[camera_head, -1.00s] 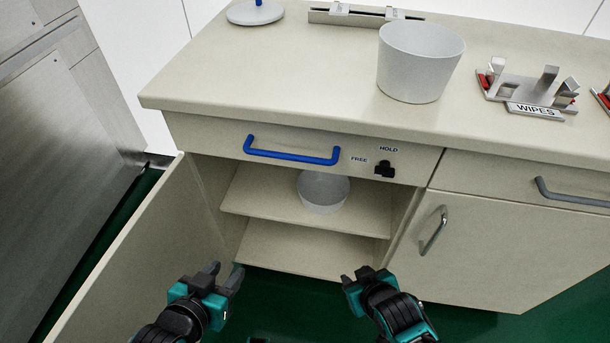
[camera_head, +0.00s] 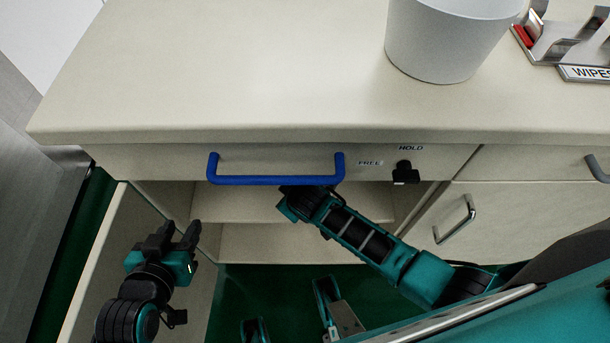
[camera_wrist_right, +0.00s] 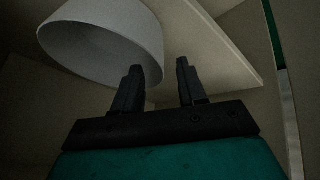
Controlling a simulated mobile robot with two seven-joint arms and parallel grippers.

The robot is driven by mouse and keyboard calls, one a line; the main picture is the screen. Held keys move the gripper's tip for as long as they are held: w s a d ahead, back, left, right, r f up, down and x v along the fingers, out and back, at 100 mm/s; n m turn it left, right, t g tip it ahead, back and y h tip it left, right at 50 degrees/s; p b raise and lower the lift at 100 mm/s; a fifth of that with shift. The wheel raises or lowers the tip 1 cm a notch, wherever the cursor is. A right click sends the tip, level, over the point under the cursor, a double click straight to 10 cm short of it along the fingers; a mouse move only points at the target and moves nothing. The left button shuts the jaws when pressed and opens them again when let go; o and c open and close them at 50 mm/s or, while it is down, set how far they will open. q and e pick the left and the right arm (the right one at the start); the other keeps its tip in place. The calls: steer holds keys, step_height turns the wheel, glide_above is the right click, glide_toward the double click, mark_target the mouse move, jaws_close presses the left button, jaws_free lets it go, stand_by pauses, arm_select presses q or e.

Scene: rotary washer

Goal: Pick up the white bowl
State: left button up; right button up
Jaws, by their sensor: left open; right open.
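The white bowl (camera_wrist_right: 95,45) is in the upper left of the right wrist view, inside the dim cabinet. In the head view it is hidden behind the drawer front and my right arm. My right gripper (camera_wrist_right: 158,68) is open close to the bowl. One finger overlaps the bowl's side in the picture and the other is beyond its edge; I cannot tell whether they touch. In the head view the right gripper's fingers are hidden under the drawer. My left gripper (camera_head: 178,232) is open and empty, in front of the open cabinet door.
The cabinet's shelf (camera_head: 240,203) lies below the drawer with the blue handle (camera_head: 275,181). The open door (camera_head: 105,265) stands at the left. A grey-white bin (camera_head: 440,45) and a wipes holder (camera_head: 565,50) stand on the countertop (camera_head: 240,75).

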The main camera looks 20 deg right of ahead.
steer(key=b+x, duration=0.2)
steer(key=x, duration=0.3)
steer(key=shift+s+f+b, duration=0.1)
steer(key=shift+b, duration=0.25)
steer(key=shift+w+a+f, duration=0.1)
steer(key=shift+w+f, duration=0.2)
steer(key=shift+f, duration=0.1)
steer(key=shift+c, duration=0.3)
jaws_close()
